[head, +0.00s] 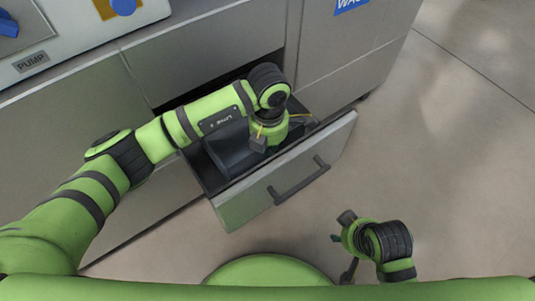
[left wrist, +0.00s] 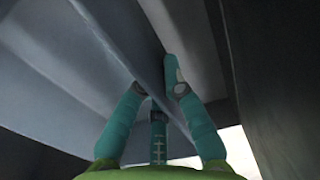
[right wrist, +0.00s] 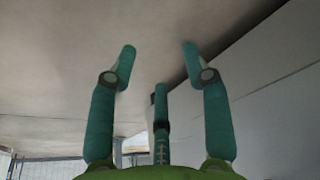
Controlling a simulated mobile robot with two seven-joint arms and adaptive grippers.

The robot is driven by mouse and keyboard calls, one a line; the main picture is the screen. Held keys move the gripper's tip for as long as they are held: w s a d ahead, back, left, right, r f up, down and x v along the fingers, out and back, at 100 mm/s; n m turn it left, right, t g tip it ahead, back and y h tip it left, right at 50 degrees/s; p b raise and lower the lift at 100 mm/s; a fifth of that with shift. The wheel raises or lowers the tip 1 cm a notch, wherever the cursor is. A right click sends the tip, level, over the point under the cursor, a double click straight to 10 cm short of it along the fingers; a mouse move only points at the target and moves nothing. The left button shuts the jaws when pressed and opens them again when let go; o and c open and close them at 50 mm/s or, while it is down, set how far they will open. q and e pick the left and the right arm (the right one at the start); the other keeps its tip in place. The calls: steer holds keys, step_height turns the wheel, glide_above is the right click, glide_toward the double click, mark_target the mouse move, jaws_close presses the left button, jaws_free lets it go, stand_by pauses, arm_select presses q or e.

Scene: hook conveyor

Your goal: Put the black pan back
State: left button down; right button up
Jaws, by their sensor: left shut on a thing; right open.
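The black pan (head: 226,150) sits inside an open drawer in the head view, partly hidden under my left arm. My left gripper (left wrist: 155,78) points down into the drawer. In the left wrist view its fingers are shut on a thin dark grey wall of the pan (left wrist: 105,60), one finger on each side. The fingertips are hidden by the wrist in the head view. I cannot tell whether the pan rests on the drawer floor. My right gripper (right wrist: 160,50) is open and empty, low in front of the drawer.
The drawer's front panel (head: 235,208) with a dark handle (head: 299,180) stands out from the grey cabinet (head: 335,60). A PUMP label (head: 31,63) and blue controls are at upper left. The floor at right is clear.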

arm_select(q)
step_height(320, 180, down, 3)
steer(key=shift+r+b, duration=0.15)
steer(key=shift+b, duration=0.15)
steer(key=shift+f, duration=0.3)
arm_select(e)
steer(key=shift+v, duration=1)
steer(key=shift+w, duration=0.25)
arm_select(q)
steer(key=shift+f, duration=0.1)
steer(key=c, duration=1.4)
jaws_free()
arm_select(e)
steer(key=shift+w+r+t, duration=0.1)
steer(key=shift+w+t, duration=0.15)
steer(key=shift+t, duration=0.05)
arm_select(q)
steer(key=shift+o, duration=0.2)
